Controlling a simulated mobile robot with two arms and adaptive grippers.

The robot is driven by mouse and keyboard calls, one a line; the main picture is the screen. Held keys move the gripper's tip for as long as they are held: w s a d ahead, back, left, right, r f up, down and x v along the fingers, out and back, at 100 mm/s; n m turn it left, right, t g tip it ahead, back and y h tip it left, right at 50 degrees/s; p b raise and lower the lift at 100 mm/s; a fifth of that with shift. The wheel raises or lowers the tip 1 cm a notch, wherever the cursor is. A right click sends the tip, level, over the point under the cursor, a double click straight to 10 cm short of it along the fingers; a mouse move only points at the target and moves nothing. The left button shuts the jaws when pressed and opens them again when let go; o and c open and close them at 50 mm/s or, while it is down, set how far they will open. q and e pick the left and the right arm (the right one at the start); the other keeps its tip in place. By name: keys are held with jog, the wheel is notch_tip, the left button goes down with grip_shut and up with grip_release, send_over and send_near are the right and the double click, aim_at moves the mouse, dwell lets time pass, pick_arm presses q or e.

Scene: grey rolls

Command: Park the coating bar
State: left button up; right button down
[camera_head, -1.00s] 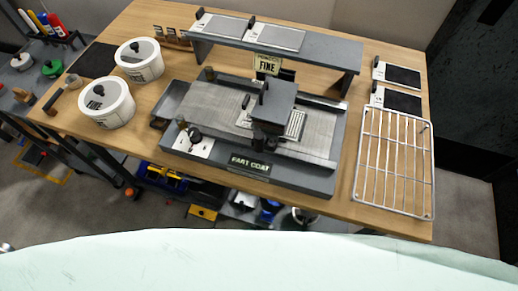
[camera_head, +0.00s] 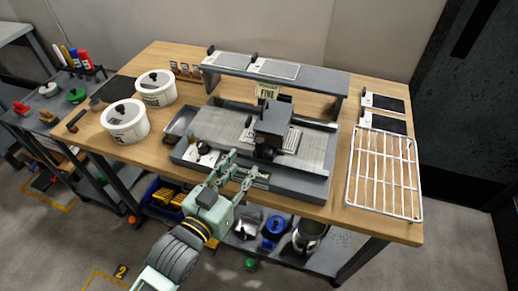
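The grey coating machine (camera_head: 205,124) stands at the middle of the table, with a nameplate on its front. A dark block-shaped carriage (camera_head: 273,118) sits across its bed, right of the middle. I cannot pick out the coating bar for certain; it may be part of this carriage or hidden by it. My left gripper (camera_head: 240,168) is in front of the machine's front edge, its pale green fingers spread apart with nothing seen between them. It covers part of the nameplate. Whether it touches the machine I cannot tell. My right gripper is out of view.
A raised grey shelf (camera_head: 325,80) with two panels stands behind the machine, near a "FINE" sign (camera_head: 267,91). A wire rack (camera_head: 384,172) lies to the right. Two white tubs (camera_head: 125,122) stand to the left. Bare table (camera_head: 325,210) shows at the front right.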

aim_at(257, 149)
pick_arm(q)
jog(key=shift+t+h, duration=0.3)
jog(key=shift+h, duration=0.2)
jog(key=w+d, duration=0.1)
jog(key=w, duration=0.1)
jog(key=w+d+r+p, duration=0.1)
jog(key=w+d, duration=0.1)
jog(key=w+d+r, duration=0.1)
jog(key=w, duration=0.1)
jog(key=shift+w+d+r, duration=0.15)
jog(key=shift+d, duration=0.25)
grip_shut()
